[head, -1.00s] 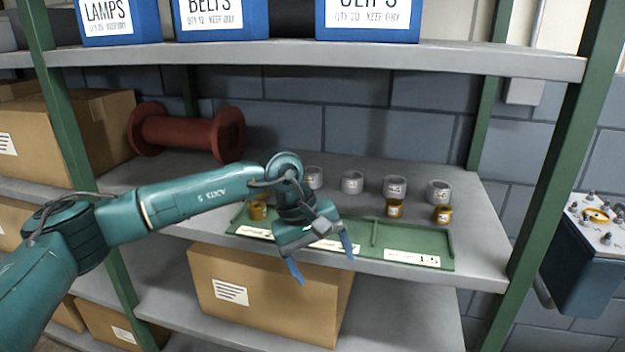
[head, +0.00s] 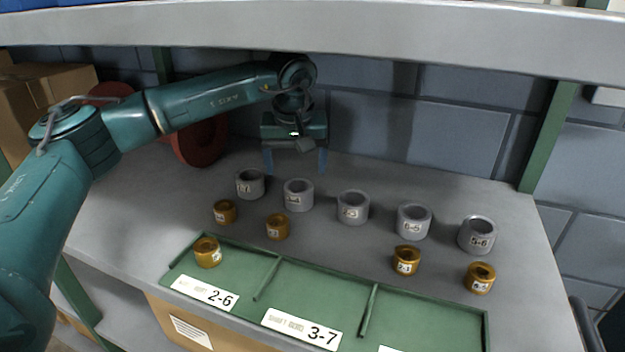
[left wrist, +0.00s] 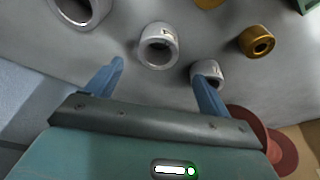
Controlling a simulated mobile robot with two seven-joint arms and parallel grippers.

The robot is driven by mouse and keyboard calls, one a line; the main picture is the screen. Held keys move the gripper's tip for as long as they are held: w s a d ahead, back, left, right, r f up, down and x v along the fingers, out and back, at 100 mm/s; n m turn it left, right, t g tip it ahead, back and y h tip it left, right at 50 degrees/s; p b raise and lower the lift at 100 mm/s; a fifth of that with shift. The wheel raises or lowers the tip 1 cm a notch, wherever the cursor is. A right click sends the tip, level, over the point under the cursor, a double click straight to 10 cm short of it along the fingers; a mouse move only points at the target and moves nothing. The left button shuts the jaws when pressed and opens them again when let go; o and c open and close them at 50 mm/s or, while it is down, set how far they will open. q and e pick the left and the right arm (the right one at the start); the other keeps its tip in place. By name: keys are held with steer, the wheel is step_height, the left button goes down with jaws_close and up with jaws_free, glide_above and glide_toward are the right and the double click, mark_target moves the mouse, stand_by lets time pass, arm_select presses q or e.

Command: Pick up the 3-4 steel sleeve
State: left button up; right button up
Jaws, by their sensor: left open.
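Several grey steel sleeves stand in a row on the shelf. The second from the left (head: 298,195) has a label ending in 4, which I take as the 3-4 sleeve; its first digit is hard to read. In the left wrist view this sleeve (left wrist: 158,45) appears upright, ahead of the gap between the fingers. My left gripper (head: 295,160) is open and empty, fingers pointing down, above and behind the row near this sleeve, apart from it. The left-end steel sleeve (head: 249,183) shows close to one finger in the wrist view. My right gripper is out of view.
Several brass sleeves (head: 277,226) stand in front of the steel row. One brass sleeve (head: 208,252) is in the green divided tray (head: 215,274) at the shelf's front. A red spool (head: 198,143) stands back left. The upper shelf (head: 400,35) overhangs the arm.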

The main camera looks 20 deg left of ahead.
mark_target(299, 187)
arm_select(q)
steer(key=x, duration=0.2)
steer(key=shift+f, duration=0.45)
steer(key=x, duration=0.3)
steer(key=p+x, duration=0.1)
steer(key=shift+d+f, duration=0.2)
steer(key=shift+f, duration=0.05)
steer(key=shift+w, duration=0.1)
steer(key=c, duration=1.3)
steer(key=shift+r, duration=0.1)
steer(key=shift+c, duration=0.9)
